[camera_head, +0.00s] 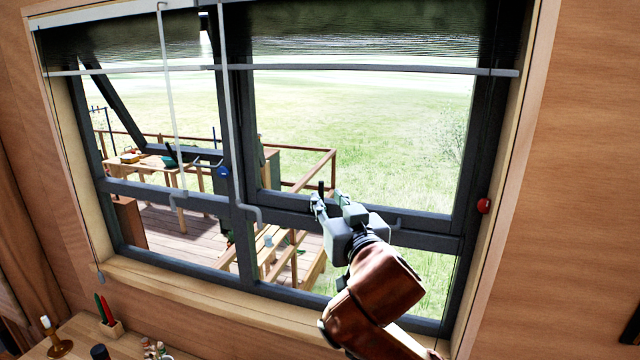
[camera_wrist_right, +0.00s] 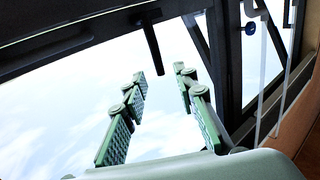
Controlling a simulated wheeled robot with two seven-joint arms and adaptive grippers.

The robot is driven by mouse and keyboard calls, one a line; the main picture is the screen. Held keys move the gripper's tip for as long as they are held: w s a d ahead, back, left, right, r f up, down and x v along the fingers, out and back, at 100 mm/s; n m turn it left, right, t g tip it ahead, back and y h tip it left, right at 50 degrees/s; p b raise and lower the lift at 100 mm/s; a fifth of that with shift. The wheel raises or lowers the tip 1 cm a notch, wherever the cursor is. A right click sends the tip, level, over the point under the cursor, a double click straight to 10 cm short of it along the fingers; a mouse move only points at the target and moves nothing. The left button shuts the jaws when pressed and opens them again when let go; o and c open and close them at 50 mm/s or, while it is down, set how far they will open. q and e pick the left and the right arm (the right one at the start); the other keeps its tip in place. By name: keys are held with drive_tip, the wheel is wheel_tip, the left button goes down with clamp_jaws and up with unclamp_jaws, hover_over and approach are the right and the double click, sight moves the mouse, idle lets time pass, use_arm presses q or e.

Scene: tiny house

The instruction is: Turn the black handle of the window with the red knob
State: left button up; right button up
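The right window (camera_head: 370,150) has a dark frame and looks shut, with a red knob (camera_head: 484,206) on its right side. Its small black handle (camera_head: 321,187) stands upright at the lower frame bar. My right gripper (camera_head: 329,202) is in front of that bar, by the handle. In the right wrist view, the handle (camera_wrist_right: 152,45) points in between the two open green fingertips (camera_wrist_right: 160,75); no contact shows, and I cannot tell how deep it lies between them. My left gripper is not in view.
The left window (camera_head: 150,110) is tilted open, with a blue knob (camera_head: 223,172) beside it. Grey rods (camera_head: 228,120) hang in front of the windows. A wooden sill (camera_head: 220,295) runs below. A table with a candle holder (camera_head: 60,345) and small items stands lower left.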

sight(322, 190)
drive_tip(key=shift+w+a+r, duration=0.15)
drive_tip(key=shift+w+r, duration=0.05)
drive_tip(key=shift+w, duration=0.15)
drive_tip(key=x, duration=0.5)
drive_tip(key=shift+d+f, duration=0.25)
drive_tip(key=shift+f, duration=0.05)
drive_tip(key=shift+w+a+p, duration=0.15)
drive_tip(key=shift+w+p, duration=0.15)
drive_tip(key=shift+w, duration=0.1)
drive_tip(key=shift+a+r, duration=0.1)
drive_tip(key=shift+r, duration=0.05)
drive_tip(key=shift+w, duration=0.25)
drive_tip(key=c, duration=0.4)
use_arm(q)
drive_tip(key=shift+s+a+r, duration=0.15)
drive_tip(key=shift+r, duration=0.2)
use_arm(e)
clamp_jaws()
